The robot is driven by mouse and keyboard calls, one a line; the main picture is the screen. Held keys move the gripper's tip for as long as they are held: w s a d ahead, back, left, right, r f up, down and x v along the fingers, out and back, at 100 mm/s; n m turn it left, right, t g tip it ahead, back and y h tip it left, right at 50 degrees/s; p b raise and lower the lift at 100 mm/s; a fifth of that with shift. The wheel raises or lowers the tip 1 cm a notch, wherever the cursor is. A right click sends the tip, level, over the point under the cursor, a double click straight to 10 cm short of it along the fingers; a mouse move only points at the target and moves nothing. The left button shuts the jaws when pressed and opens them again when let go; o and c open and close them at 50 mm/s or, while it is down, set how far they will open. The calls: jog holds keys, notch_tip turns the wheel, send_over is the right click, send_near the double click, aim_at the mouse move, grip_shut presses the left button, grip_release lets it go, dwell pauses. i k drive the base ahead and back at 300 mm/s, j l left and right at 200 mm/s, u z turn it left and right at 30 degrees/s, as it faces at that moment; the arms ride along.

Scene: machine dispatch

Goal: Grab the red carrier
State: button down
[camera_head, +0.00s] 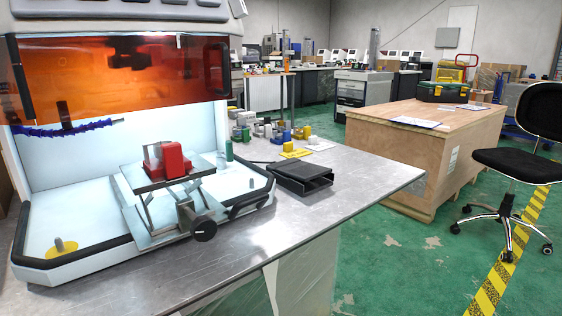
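The red carrier (173,162) is a small red block with a pale, clear-looking piece against its left side. It sits on the flat top of a metal lab jack (148,182), inside the open front of a white machine cabinet with an orange shield (120,72). My gripper is not in view, so its state and its place relative to the carrier do not show.
A black tray (300,178) lies on the steel bench (340,175) right of the cabinet, with several small coloured parts behind it. The jack's black knob (204,229) sticks out forward. A wooden crate (425,145) and a black chair (515,165) stand right, across green floor.

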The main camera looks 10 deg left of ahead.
aim_at(170, 162)
jog(key=u, duration=1.55)
